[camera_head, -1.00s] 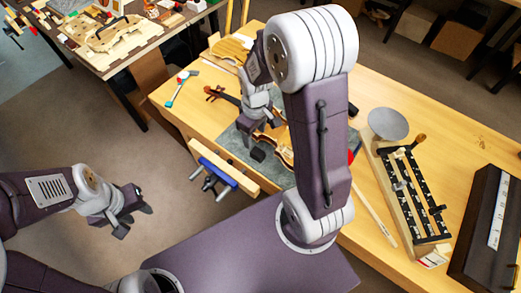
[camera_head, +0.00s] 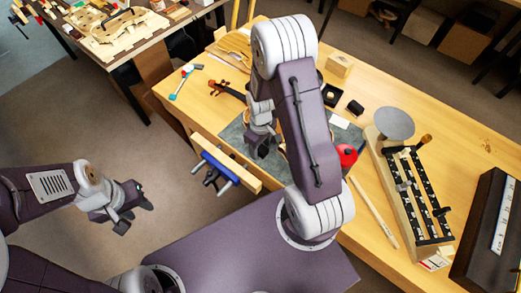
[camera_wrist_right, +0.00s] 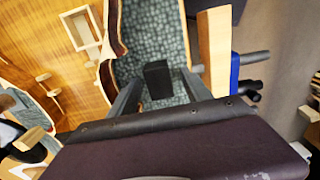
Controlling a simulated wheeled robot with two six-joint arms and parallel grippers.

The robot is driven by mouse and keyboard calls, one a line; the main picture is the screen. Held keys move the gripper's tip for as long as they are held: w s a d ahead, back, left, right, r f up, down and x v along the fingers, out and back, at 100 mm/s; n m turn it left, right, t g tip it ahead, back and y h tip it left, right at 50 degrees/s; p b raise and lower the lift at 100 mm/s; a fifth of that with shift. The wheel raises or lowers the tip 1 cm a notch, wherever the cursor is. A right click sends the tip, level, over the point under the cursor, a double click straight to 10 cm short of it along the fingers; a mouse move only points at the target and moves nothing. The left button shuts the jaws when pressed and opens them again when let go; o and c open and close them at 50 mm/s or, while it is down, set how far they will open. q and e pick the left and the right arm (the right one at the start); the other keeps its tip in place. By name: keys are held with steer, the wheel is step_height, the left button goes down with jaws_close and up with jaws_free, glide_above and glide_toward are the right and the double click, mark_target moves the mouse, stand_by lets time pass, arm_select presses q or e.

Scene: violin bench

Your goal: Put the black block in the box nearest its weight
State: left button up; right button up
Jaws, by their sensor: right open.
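A black block (camera_wrist_right: 157,78) shows in the right wrist view on the grey-green mat (camera_wrist_right: 178,50), between the two fingers of my right gripper (camera_wrist_right: 157,92). The fingers stand apart, with a gap on each side of the block. In the head view my right gripper (camera_head: 261,150) is low over the mat behind the vise; I cannot tell the block from its dark fingers there. A small wooden box (camera_head: 338,66), a black open box (camera_head: 332,95) and a small black piece (camera_head: 355,107) stand beyond my right arm. My left gripper (camera_head: 131,210) is open and empty, off the bench.
A balance with a round pan (camera_head: 395,123) and a notched beam stands right of my right arm. A red round object (camera_head: 347,155) is close to that arm. A violin (camera_head: 226,88) lies left. A blue vise (camera_head: 211,168) with a wooden jaw edges the bench.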

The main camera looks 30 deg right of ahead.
mark_target(261, 147)
steer(key=shift+d+f, duration=0.1)
steer(key=shift+f, duration=0.25)
steer(key=c, duration=0.4)
jaws_close()
steer(key=shift+r, duration=0.1)
step_height(261, 147, up, 4)
steer(key=shift+w+r, duration=0.1)
steer(key=s+d+r+b, duration=0.2)
steer(key=s+r, duration=0.4)
steer(key=s, duration=0.5)
steer(key=shift+s+r+b, duration=0.3)
steer(key=shift+s+r, duration=0.05)
